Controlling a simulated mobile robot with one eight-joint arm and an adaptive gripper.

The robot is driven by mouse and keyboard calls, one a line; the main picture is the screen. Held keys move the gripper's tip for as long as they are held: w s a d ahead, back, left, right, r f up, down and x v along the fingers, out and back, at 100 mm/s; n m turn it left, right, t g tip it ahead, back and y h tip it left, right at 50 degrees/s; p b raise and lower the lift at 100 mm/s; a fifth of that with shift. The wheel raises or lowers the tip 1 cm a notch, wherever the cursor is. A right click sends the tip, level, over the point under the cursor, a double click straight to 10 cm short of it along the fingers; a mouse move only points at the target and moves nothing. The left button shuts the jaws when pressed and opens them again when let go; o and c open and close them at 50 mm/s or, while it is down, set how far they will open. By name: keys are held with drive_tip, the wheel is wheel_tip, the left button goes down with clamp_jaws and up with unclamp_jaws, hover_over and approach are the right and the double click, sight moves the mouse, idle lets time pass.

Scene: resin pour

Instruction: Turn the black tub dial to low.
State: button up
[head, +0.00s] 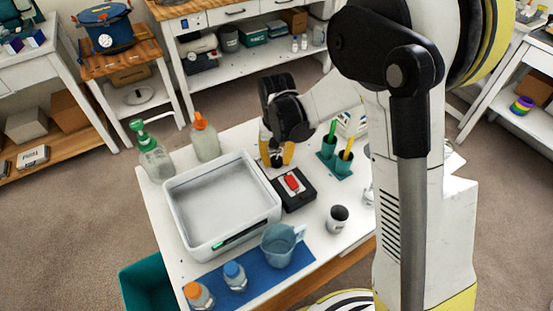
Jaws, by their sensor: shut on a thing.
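The white tub (178,222) stands on the white table, with a lit green strip on its near side. My gripper (277,154) points down just beyond the tub's far right corner. A black box with a red switch (292,184) sits just nearer than the gripper, to the right of the tub.
Green-capped (155,160) and orange-capped (205,138) bottles stand behind the tub. A dark-filled cup (337,218) is nearer. A blue mat (205,273) holds a jug (279,246) and two small bottles.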

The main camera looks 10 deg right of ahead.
drive_tip(key=n, duration=0.4)
drive_tip(key=shift+n, duration=0.4)
drive_tip(key=n, duration=0.9)
drive_tip(key=shift+b, duration=0.3)
drive_tip(key=n, duration=0.4)
drive_tip(key=shift+n, duration=0.4)
clamp_jaws()
drive_tip(key=o, duration=1.2)
unclamp_jaws()
drive_tip(key=shift+o, duration=0.2)
